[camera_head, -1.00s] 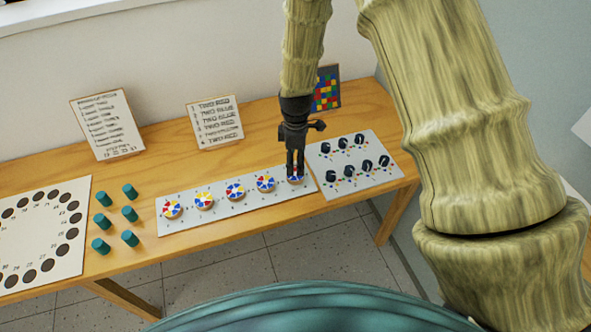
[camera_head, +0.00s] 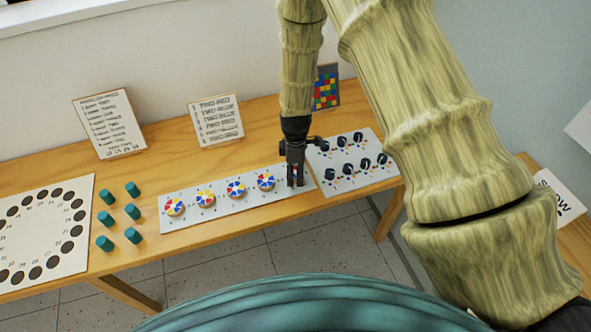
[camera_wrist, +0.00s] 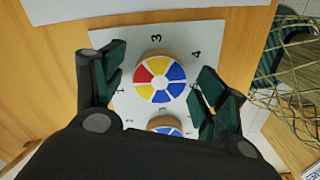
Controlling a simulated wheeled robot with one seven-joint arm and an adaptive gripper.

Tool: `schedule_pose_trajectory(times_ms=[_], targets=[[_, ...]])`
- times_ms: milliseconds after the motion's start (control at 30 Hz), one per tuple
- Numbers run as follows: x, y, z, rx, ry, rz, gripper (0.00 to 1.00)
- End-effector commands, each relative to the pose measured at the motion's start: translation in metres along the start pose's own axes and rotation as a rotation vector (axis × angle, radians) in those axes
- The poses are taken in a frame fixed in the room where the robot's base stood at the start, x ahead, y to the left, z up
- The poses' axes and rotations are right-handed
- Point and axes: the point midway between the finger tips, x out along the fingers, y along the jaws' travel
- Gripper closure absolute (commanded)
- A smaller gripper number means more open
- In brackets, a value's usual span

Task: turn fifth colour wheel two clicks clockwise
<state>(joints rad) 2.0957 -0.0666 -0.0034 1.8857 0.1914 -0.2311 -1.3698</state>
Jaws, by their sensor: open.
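A white strip (camera_head: 222,207) on the table carries a row of round colour wheels with red, yellow, blue and white sectors. The first four wheels show in the head view, the fourth (camera_head: 265,181) just left of my gripper (camera_head: 295,182). The fifth, at the right end, is mostly hidden by my fingers. In the wrist view, the fifth wheel (camera_wrist: 160,79) lies between my two open fingers, with a visible gap on each side. Printed numbers ring it, and its red sector faces left, near the 1. A neighbouring wheel (camera_wrist: 165,124) is partly hidden below it.
A panel of dark knobs (camera_head: 348,177) lies close right of my gripper. Teal pegs (camera_head: 132,211) stand left of the strip, beside a white board with dark holes (camera_head: 86,250). Lettered cards (camera_head: 216,121) and a coloured grid card (camera_head: 326,88) stand behind.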

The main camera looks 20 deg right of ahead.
Motion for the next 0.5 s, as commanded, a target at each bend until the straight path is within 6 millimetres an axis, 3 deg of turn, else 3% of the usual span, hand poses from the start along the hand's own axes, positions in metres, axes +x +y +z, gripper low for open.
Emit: schedule_pose_trajectory(times_ms=[67, 300, 500], targets=[[-0.0002, 0.0, 0.0, 0.0, 0.0, 0.0, 0.31], [-0.0003, 0.0001, 0.0, 0.0, 0.0, 0.0, 0.73], [-0.0003, 0.0001, 0.0, 0.006, 0.0, 0.0, 0.73]])
